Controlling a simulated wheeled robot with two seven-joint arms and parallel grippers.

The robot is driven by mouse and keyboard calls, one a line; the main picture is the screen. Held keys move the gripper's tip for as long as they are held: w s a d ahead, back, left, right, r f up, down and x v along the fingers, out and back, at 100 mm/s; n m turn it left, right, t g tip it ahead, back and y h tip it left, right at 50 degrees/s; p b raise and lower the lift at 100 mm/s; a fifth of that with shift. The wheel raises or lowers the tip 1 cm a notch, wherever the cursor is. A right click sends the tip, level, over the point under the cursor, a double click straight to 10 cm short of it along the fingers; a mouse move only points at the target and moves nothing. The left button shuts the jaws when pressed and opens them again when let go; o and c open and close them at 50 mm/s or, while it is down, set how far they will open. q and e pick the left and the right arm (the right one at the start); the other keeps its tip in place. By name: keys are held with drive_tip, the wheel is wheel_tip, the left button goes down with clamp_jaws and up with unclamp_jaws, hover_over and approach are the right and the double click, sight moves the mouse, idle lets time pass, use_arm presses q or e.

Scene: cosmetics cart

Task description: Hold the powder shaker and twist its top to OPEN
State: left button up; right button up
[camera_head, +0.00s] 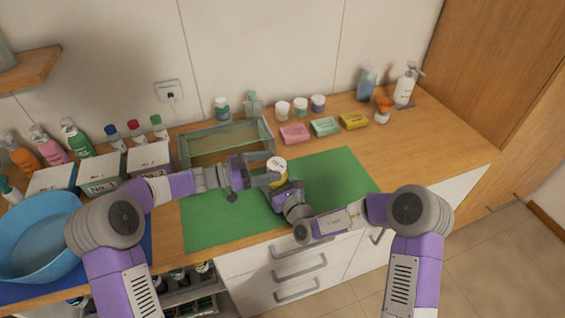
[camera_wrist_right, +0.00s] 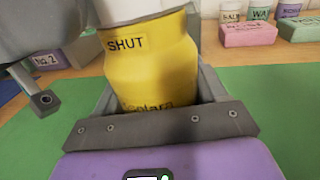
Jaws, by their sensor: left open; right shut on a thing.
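The powder shaker (camera_head: 277,176) is a yellow jar with a white top (camera_head: 277,162). It stands roughly upright over the green mat (camera_head: 335,176). In the right wrist view the yellow body (camera_wrist_right: 150,75) shows the word SHUT just under the white top (camera_wrist_right: 135,8). My right gripper (camera_head: 283,187) is shut on the body, with a finger on each side. My left gripper (camera_head: 268,171) is open and comes in from the left at the height of the top. Its grey parts (camera_wrist_right: 45,25) fill the upper left of the wrist view. Whether its fingers touch the top cannot be told.
A glass-walled tray (camera_head: 226,141) stands behind the mat. Pink (camera_head: 295,134), green (camera_head: 325,126) and yellow (camera_head: 354,120) blocks lie behind right. A blue basin (camera_head: 38,235) and labelled boxes (camera_head: 149,158) stand at left. The right part of the mat is clear.

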sight(282, 162)
use_arm(q)
drive_tip(key=shift+x, duration=2.25)
drive_tip(key=c, duration=1)
